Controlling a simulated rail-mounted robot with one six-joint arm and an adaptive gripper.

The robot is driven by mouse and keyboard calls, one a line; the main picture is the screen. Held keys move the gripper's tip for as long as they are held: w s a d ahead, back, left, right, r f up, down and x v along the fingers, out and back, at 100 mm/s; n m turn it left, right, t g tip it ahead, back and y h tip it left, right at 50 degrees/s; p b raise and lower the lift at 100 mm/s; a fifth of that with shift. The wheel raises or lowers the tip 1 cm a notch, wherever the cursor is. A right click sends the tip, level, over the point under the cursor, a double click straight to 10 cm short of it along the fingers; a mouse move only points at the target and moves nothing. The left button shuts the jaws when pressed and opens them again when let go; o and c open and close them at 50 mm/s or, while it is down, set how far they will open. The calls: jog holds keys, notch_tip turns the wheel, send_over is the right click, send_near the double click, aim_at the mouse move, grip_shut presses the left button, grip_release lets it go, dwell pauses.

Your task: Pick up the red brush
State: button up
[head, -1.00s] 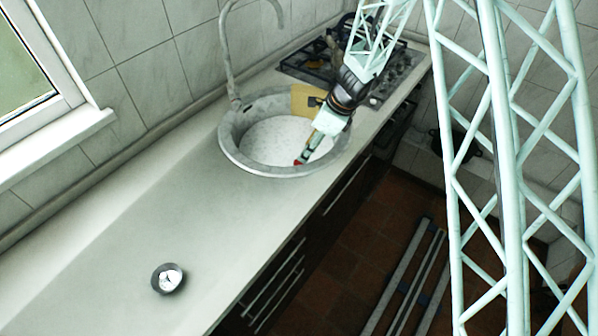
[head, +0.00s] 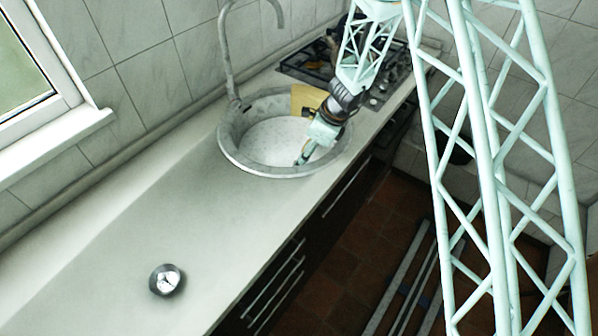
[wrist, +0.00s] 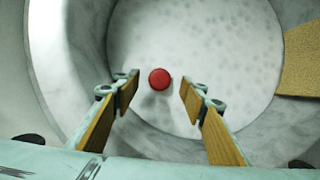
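The red brush shows in the wrist view only as a round red end (wrist: 159,79), over the pale floor of the sink. It lies between and just beyond the tips of my gripper (wrist: 159,93). The two fingers, with tan inner pads, stand apart on either side of it with visible gaps. In the head view my gripper (head: 303,156) points down into the round sink (head: 234,150), near its right side. No red shows there; the brush seems hidden by my gripper. I cannot tell its handle or length.
The stone sink's raised rim surrounds my gripper. A tan board-like piece (head: 306,99) is at the sink's back right, also in the wrist view (wrist: 302,62). A tap (head: 232,75) rises behind. A small round metal object (head: 166,280) sits on the otherwise clear front counter.

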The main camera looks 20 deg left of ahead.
jog(key=shift+b+x, duration=0.45)
jog(key=shift+x, duration=1.75)
jog(key=shift+c, duration=0.4)
jog(key=c, duration=0.9)
jog(key=shift+r+p, duration=1.35)
jog(key=shift+r, duration=3.65)
